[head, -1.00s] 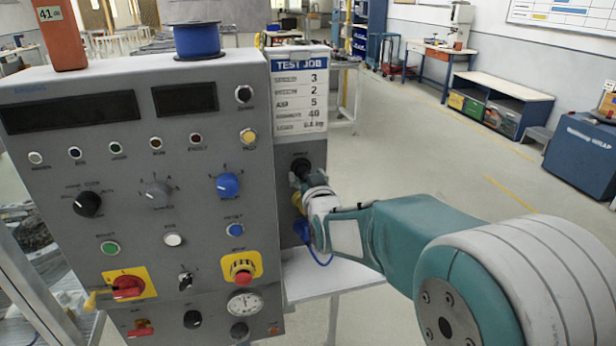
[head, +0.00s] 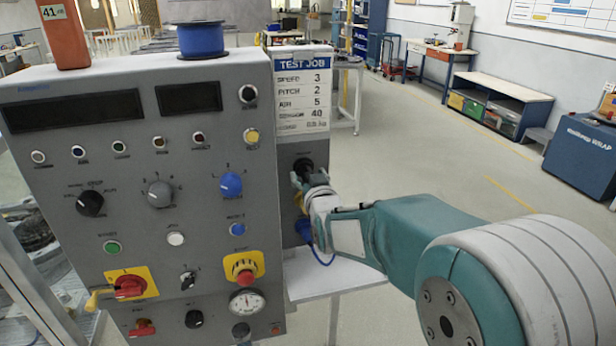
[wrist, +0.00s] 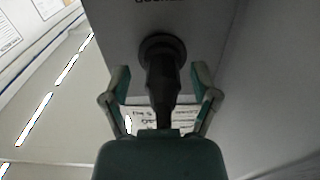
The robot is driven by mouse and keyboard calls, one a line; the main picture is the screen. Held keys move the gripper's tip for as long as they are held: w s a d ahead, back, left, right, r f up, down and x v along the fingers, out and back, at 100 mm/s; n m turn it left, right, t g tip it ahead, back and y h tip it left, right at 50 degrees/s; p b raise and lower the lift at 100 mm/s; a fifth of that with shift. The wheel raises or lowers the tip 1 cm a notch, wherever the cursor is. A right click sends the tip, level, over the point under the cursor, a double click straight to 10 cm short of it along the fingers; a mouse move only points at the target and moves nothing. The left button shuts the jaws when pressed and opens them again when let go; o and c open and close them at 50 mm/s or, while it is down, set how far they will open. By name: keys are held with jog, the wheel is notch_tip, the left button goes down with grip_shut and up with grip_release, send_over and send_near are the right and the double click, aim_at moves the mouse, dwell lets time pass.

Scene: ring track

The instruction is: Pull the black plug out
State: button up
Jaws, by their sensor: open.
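The black plug (wrist: 163,82) sits in a round black socket on the side face of the grey control panel (head: 145,210). In the wrist view it points toward my gripper, midway between the fingers. My gripper (wrist: 160,85) is open, with one finger on each side of the plug and a visible gap on both sides. In the head view my gripper (head: 308,180) is at the panel's right side, just below the socket (head: 303,165), and it partly hides the plug.
A blue connector with a cable (head: 305,232) hangs below my gripper. A white shelf (head: 330,278) is under it. The panel front carries knobs, buttons and a red stop button (head: 243,272). A blue spool (head: 200,40) stands on top. The floor to the right is open.

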jog(key=shift+a, duration=0.15)
grip_shut()
jog(key=shift+s, duration=0.1)
jog(key=shift+v, duration=2.95)
